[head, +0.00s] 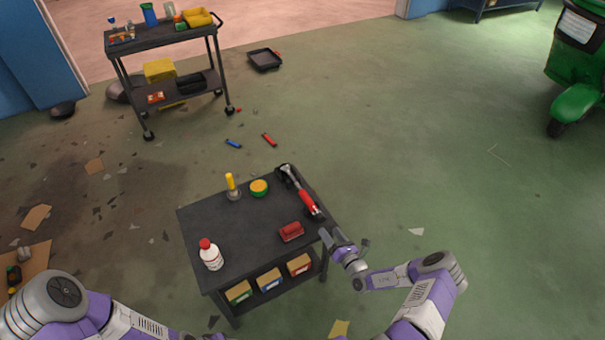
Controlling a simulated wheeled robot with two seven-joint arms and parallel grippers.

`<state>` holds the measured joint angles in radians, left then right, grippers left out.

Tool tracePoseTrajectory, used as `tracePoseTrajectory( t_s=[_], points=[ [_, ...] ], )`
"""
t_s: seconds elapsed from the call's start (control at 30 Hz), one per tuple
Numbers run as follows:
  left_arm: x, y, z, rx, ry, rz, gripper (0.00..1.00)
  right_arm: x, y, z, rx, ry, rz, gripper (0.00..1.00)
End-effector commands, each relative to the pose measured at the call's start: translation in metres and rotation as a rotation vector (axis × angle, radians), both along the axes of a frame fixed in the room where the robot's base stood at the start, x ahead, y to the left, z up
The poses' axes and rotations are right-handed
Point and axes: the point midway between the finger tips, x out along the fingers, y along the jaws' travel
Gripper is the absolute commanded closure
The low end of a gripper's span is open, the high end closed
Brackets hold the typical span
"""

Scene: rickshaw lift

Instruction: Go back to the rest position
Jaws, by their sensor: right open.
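My right gripper (326,232) is at the right edge of a small black cart (245,235), close to the handle end of a red-handled tool with a dark head (308,203). It is open. The tool lies along the cart's right edge, and I cannot tell whether the gripper touches it. My right arm comes in from the bottom right, bent at the elbow. My left arm shows only in part at the bottom left, and its gripper is out of view.
The cart top also holds a white bottle with a red cap (211,256), a red block (291,231), a green-yellow round tin (259,187) and a yellow-handled tool (231,184). A loaded trolley (160,38) stands behind.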

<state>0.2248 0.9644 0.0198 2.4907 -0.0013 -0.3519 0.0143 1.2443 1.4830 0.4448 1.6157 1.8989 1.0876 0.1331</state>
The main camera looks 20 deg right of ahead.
Motion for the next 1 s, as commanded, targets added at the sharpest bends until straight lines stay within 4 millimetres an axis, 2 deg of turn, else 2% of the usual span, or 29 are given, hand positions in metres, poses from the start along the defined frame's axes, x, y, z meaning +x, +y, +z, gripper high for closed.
tracePoseTrajectory(
  t_s=[0.17, 0.27, 0.37, 0.47, 0.5, 0.57, 0.6, 0.67, 0.7, 0.8, 0.9, 1.0],
  points=[
    [0.000, 0.000, 0.000, 0.000, 0.000, 0.000, 0.51, 0.001, 0.003, 0.001, -0.003, 0.001, 0.011, 0.34],
    [0.000, 0.000, 0.000, 0.000, 0.000, 0.000, 0.51, 0.002, 0.024, 0.003, -0.020, 0.011, 0.082, 0.34],
    [0.000, 0.000, 0.001, 0.000, 0.000, 0.000, 0.51, 0.001, 0.069, 0.007, -0.068, 0.031, 0.248, 0.34],
    [0.000, 0.000, 0.002, 0.000, 0.000, 0.000, 0.51, -0.013, 0.135, 0.011, -0.160, 0.059, 0.504, 0.34],
    [0.000, 0.000, 0.002, 0.000, 0.000, 0.000, 0.51, -0.025, 0.163, 0.012, -0.209, 0.069, 0.622, 0.34],
    [0.000, 0.000, 0.002, 0.000, 0.000, 0.000, 0.51, -0.048, 0.203, 0.011, -0.301, 0.084, 0.813, 0.34],
    [0.000, 0.000, 0.003, 0.000, 0.000, 0.000, 0.51, -0.068, 0.226, 0.011, -0.373, 0.088, 0.945, 0.34],
    [0.000, 0.000, 0.004, 0.000, 0.000, 0.000, 0.51, -0.103, 0.255, 0.008, -0.504, 0.086, 1.152, 0.34],
    [0.000, 0.000, 0.004, 0.000, 0.000, 0.000, 0.51, -0.126, 0.269, 0.006, -0.599, 0.078, 1.283, 0.34],
    [0.000, 0.000, 0.005, 0.000, 0.000, 0.000, 0.51, -0.179, 0.282, 0.001, -0.860, 0.027, 1.576, 0.34],
    [0.000, 0.000, 0.006, 0.000, 0.000, 0.000, 0.51, -0.217, 0.276, -0.003, -1.152, -0.071, 1.815, 0.34],
    [0.000, 0.000, 0.007, 0.000, 0.000, 0.000, 0.51, -0.236, 0.262, -0.001, -1.463, -0.222, 1.988, 0.34]
  ],
)
